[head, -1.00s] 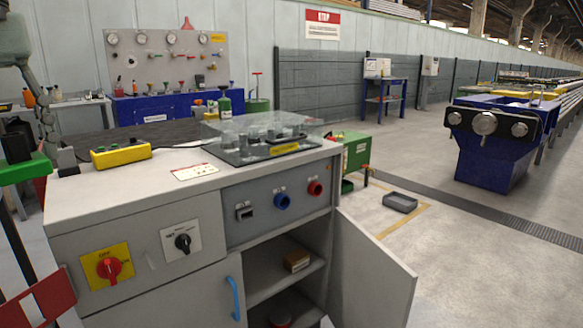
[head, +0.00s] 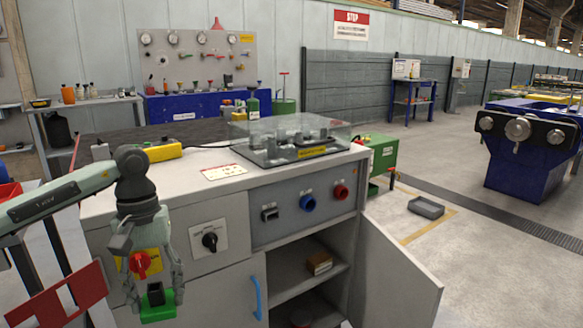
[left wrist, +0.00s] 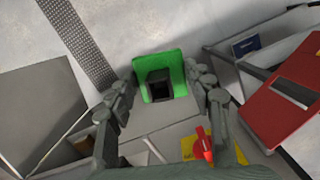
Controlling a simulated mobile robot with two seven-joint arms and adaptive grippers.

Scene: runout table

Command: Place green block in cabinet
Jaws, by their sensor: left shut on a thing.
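My left gripper (head: 154,288) is shut on the green block (head: 158,311), which has a black part on it. It holds the block in the air at the lower left, in front of the cabinet's switch panel. The left wrist view shows the green block (left wrist: 174,63) between the two grey fingers. The grey cabinet (head: 198,285) has its right door (head: 393,270) swung open. Its open compartment shows a shelf (head: 290,282), to the right of the gripper. My right gripper is not in view.
A small brown box (head: 319,262) sits on the shelf, with free room to its left. A blue handle (head: 257,298) sticks out from the closed left door. A clear-covered unit (head: 292,138) is on top.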

